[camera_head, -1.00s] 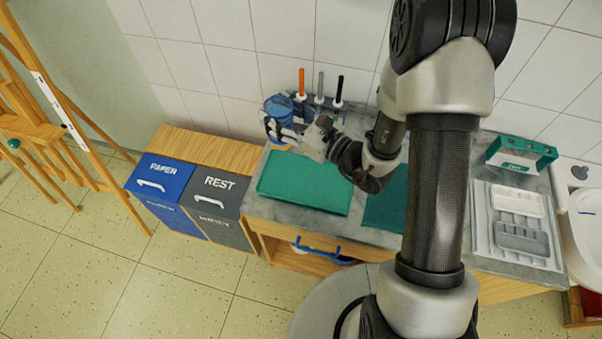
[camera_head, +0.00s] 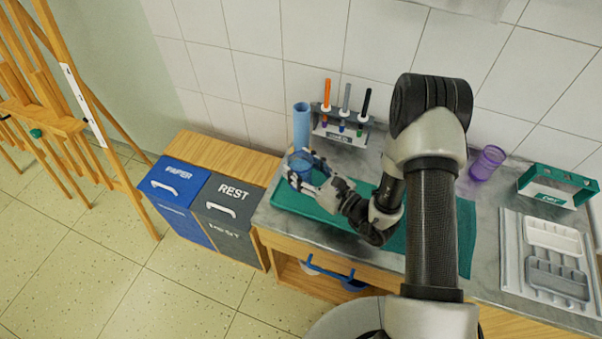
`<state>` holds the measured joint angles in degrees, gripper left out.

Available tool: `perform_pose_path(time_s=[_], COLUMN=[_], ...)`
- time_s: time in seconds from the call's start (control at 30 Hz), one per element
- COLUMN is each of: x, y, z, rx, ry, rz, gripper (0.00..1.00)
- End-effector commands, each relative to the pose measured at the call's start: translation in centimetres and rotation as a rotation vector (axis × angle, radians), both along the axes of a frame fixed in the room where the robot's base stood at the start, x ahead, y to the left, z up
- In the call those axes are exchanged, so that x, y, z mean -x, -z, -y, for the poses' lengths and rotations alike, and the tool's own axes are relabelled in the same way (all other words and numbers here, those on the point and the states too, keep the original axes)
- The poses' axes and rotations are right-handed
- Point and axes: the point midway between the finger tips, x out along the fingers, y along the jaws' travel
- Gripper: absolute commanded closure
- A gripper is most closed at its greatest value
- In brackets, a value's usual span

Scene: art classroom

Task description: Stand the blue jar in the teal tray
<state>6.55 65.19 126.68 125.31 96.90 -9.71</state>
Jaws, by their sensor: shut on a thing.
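The blue jar (camera_head: 301,158) looks upright and is held by my gripper (camera_head: 300,172), whose fingers are shut around its side. The teal tray (camera_head: 292,203) lies flat on the grey counter, and the jar is over its back left part. The jar's lower part is hidden by the fingers, so I cannot tell whether its base touches the tray. My wrist and forearm cover the right part of the tray.
A tall light blue cylinder (camera_head: 302,124) stands just behind the jar. A marker rack (camera_head: 340,133), a purple cup (camera_head: 487,163), a green holder (camera_head: 557,186) and a grey divided tray (camera_head: 552,265) stand on the counter. A teal mat (camera_head: 457,252) lies right of the tray.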

Motion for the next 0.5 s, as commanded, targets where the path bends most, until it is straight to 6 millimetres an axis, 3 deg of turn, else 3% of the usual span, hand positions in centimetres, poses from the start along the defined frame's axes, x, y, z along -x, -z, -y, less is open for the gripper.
perform_pose_path(time_s=[0.13, 0.5], x=[0.0, 0.0], y=[2.4, 2.8], z=[0.0, 0.0], rx=[-0.002, -0.001], ry=[0.0, 0.0], rz=[-0.001, 0.001], gripper=[0.73, 0.73])
